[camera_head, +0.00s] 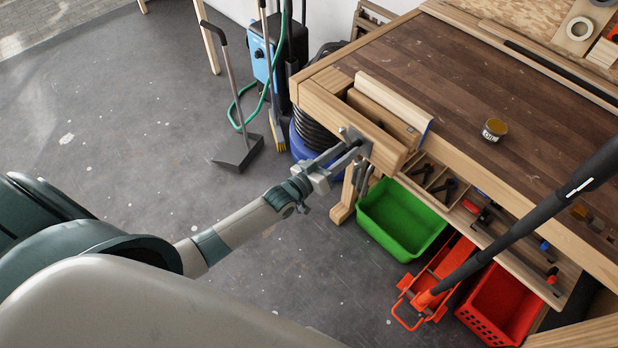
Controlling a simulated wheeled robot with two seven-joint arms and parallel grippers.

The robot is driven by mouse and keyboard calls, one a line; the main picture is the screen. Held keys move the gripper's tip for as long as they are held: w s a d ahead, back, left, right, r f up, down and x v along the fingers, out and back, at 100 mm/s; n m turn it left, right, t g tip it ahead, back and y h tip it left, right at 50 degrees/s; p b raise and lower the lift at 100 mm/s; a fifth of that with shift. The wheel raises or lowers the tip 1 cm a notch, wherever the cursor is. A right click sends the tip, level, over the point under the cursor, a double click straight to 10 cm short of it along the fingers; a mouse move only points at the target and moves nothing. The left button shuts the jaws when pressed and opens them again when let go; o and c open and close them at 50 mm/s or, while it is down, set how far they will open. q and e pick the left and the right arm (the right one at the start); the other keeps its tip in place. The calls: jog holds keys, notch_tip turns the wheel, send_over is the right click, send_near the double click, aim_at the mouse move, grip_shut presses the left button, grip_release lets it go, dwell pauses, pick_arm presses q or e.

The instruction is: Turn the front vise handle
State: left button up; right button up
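The front vise (377,134) is on the near left corner of the workbench, with a wooden jaw and a grey metal plate (354,141) on its front face. My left gripper (341,156) reaches in from the lower left, right up to this plate. Its two dark fingers point at the vise hardware, with a narrow gap showing between them. The vise handle cannot be made out clearly; it is small and partly hidden at the fingertips. Whether the fingers grip it cannot be told. My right gripper is not in view.
A small tin (494,130) stands on the workbench top (450,75). Below are a green bin (400,219), a red crate (503,304) and an orange jack (437,282) with a long black handle. A dustpan (237,152) and blue machine (264,54) stand left of the bench.

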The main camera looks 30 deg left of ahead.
pick_arm(q)
jog(key=b+v, duration=0.3)
jog(key=v, duration=1.2)
jog(key=shift+s, duration=0.3)
jog(key=shift+a, duration=0.15)
jog(key=s+a+f+g+y, duration=0.2)
jog(key=s+f, duration=0.2)
jog(key=f, duration=0.7)
jog(key=s+a+f+m+g+y, duration=0.1)
jog(key=s+f+g, duration=0.25)
jog(key=f, duration=0.75)
jog(key=s+a+f+g+y, duration=0.2)
jog(key=s+f, duration=0.3)
jog(key=f, duration=0.7)
jog(key=s+d+f+m+g, duration=0.1)
jog(key=s+f, duration=0.4)
jog(key=s, duration=0.5)
jog(key=s+d+f+m+g, duration=0.1)
jog(key=s+f+g, duration=0.3)
jog(key=s, duration=0.6)
jog(key=s+d+f+g+y, duration=0.1)
jog(key=s+d+f+g, duration=0.1)
jog(key=s+f, duration=0.6)
jog(key=s+g, duration=0.1)
jog(key=s, duration=0.1)
jog(key=shift+s+d+f+m, duration=0.25)
jog(key=shift+s+d+m, duration=0.05)
jog(key=shift+s+m, duration=0.1)
